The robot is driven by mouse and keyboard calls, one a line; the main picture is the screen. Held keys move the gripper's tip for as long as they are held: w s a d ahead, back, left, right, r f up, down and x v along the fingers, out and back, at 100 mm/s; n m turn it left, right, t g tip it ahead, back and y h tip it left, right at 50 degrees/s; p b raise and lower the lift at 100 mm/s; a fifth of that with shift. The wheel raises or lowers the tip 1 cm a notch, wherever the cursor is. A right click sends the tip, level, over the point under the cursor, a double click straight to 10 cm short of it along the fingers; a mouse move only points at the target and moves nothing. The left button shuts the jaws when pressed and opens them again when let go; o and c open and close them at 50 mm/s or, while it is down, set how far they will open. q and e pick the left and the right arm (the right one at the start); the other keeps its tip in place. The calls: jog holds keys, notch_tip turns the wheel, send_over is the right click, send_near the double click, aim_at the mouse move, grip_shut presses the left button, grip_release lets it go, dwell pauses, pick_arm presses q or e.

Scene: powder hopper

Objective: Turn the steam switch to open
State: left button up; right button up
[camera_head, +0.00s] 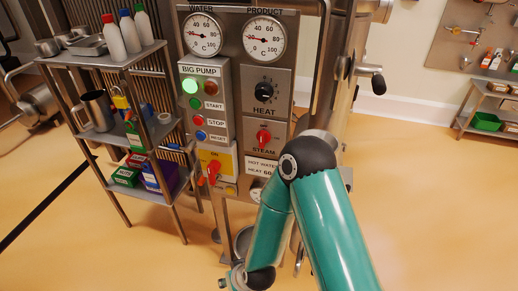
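The steam switch (263,137) is a small red knob on the grey control panel, above the label STEAM. Its handle looks roughly upright; the position marks around it are too small to read. One teal arm of mine enters from the bottom right, with its dark elbow just below and right of the switch in the picture. Its forearm runs down to the bottom edge, where the wrist shows. No gripper fingers show there. My other arm and gripper are not in view. Nothing is seen touching the switch.
The panel also has a black HEAT knob (264,92), two dials above, the BIG PUMP box (203,104) with a lit green lamp, and a red-handled main switch (213,172). A shelf with bottles (113,38) stands left. Open floor lies right.

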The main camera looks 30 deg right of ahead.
aim_at(261, 142)
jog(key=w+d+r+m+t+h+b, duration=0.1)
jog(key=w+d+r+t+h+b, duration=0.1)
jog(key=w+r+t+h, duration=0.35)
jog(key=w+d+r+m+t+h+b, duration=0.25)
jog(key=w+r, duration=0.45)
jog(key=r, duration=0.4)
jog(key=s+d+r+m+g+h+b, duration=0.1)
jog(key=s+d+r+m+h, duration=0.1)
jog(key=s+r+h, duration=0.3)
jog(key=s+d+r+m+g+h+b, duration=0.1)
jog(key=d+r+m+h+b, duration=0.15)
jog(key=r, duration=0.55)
pick_arm(q)
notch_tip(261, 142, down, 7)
jog(key=p, duration=0.2)
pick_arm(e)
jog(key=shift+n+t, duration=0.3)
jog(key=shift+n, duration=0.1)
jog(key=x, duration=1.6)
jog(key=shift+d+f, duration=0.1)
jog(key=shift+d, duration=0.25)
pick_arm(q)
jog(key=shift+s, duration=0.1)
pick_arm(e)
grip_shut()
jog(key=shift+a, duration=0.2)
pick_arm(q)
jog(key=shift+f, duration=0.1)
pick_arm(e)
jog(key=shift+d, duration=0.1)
